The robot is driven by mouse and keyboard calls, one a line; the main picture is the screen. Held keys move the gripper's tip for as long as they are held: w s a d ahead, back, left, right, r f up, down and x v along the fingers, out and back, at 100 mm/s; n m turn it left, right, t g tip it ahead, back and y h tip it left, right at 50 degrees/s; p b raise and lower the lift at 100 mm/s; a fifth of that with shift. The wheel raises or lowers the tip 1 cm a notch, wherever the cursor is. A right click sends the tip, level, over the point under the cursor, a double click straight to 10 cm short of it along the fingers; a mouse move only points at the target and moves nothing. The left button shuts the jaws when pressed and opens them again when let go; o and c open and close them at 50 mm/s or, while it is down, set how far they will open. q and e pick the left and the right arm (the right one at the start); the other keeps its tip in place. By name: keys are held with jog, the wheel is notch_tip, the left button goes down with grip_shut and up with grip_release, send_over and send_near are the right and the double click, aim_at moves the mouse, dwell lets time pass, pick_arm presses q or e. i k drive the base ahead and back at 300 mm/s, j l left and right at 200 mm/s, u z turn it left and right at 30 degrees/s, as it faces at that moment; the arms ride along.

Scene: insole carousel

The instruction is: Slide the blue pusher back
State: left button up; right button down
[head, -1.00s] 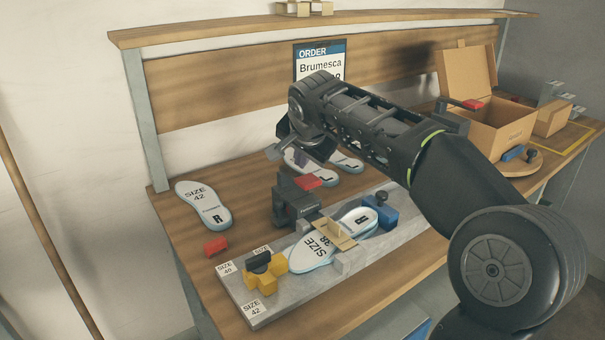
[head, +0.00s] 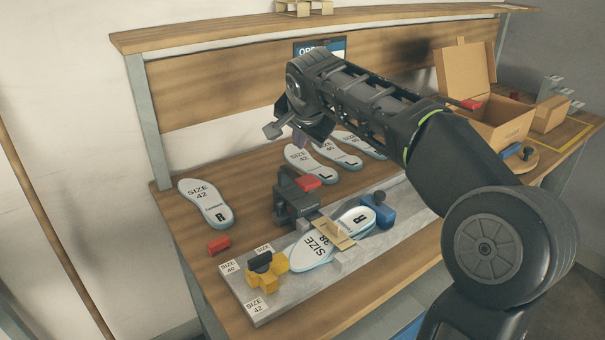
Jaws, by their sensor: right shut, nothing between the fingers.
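The blue pusher (head: 378,212) has a black knob on top. It sits on the grey fixture (head: 258,308), at the right end of a white insole (head: 318,246) marked SIZE 38. A tan strip (head: 333,233) lies across that insole. My right gripper (head: 284,133) is shut and empty, held in the air above and left of the pusher, apart from it. My own arm hides part of the bench behind it. My left gripper is not in view.
A black clamp with a red top (head: 308,183) stands behind the fixture insole. A yellow stop (head: 268,273) is at the fixture's left end. Several loose insoles lie behind, and a red block (head: 218,244) lies left. An open cardboard box (head: 497,128) stands at right.

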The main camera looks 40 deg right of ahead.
aim_at(384, 217)
jog(key=k+j, duration=0.8)
jog(key=j, duration=0.1)
